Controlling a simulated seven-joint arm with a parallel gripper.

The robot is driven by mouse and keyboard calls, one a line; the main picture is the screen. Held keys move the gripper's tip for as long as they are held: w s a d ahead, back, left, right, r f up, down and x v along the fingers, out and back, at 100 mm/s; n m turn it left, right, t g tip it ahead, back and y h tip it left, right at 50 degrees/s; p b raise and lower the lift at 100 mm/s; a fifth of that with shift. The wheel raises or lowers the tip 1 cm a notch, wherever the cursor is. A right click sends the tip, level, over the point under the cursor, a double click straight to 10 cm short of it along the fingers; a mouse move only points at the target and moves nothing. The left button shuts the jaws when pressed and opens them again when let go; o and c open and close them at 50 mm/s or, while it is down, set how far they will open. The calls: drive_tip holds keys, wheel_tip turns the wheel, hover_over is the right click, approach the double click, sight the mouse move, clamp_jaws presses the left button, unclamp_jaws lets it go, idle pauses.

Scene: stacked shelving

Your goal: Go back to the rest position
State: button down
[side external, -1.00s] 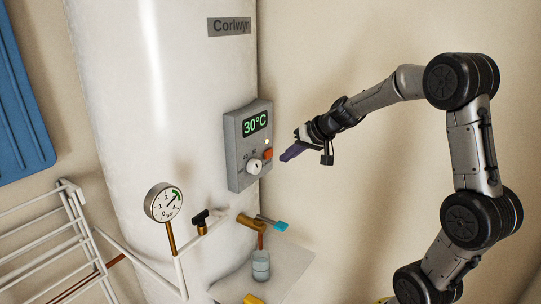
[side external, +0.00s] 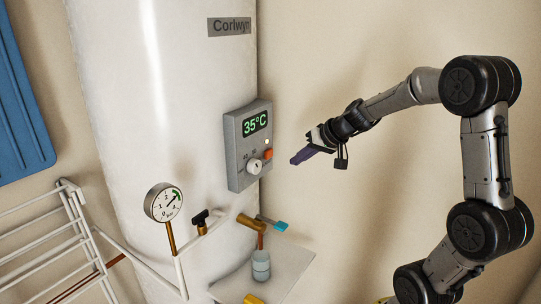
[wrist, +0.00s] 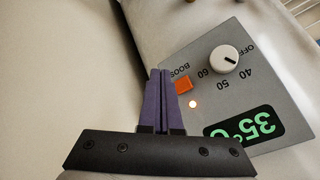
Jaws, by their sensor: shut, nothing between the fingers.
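My gripper (side external: 300,157) is shut and empty, with purple fingers. In the side external view it is in the air to the right of the control panel (side external: 233,160) and apart from it. In the wrist view the shut fingers (wrist: 158,98) point up the picture beside the panel (wrist: 265,95). The panel's green display (wrist: 240,122) reads 35°C, as it does in the side external view (side external: 255,124). The white knob (wrist: 224,59), the orange BOOST button (wrist: 183,85) and a lit lamp (wrist: 193,104) are on the panel.
The panel is on a large white tank (side external: 150,90). Below are a pressure gauge (side external: 163,202), a black-handled valve (side external: 200,218), a blue-handled tap (side external: 272,223) and a small cup (side external: 261,265). A white rack (side external: 45,240) stands at left.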

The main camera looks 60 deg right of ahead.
drive_tip(key=s+a+r+n+y, duration=0.2)
drive_tip(key=a+r+n, duration=0.2)
drive_tip(key=a, duration=0.5)
drive_tip(key=s+a+r+n+y, duration=0.1)
drive_tip(key=s+a+r+n, duration=0.2)
drive_tip(key=a, duration=0.7)
drive_tip(key=s+a+n, duration=0.3)
drive_tip(key=s+a, duration=0.1)
drive_tip(key=s, duration=0.4)
drive_tip(key=s+d+f+m+g+h, duration=0.1)
drive_tip(key=s+d+f+g+h, duration=0.1)
drive_tip(key=s+f, duration=0.4)
drive_tip(key=shift+s+d+g, duration=0.4)
drive_tip(key=shift+s+g, duration=0.2)
drive_tip(key=shift+s, duration=0.4)
